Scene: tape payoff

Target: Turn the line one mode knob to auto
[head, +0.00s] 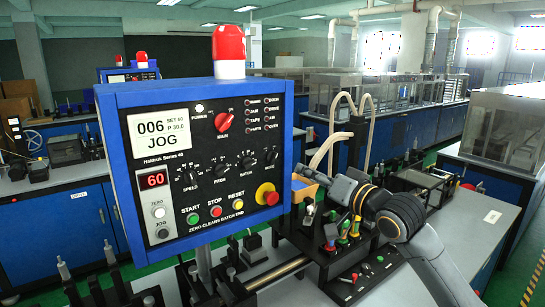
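The line one control panel (160,190) is a blue-framed box with a black face, at left centre. Its screen (160,138) reads 006, SET 60, P 30.0 and JOG. The small black mode knob (270,157) is at the right end of the knob row; its marks are too small to read. My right gripper (307,177) is just right of the panel, apart from the mode knob in the picture. Its fingers are small and dark against the clutter, so whether they are open or shut is unclear. My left gripper is not in view.
A red main switch (223,122) sits above the knobs, and a red emergency button on yellow (267,194) below the mode knob. A red beacon (229,50) tops the panel. A machine with coloured-topped parts (343,228) stands below my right arm. A second panel (130,74) is behind.

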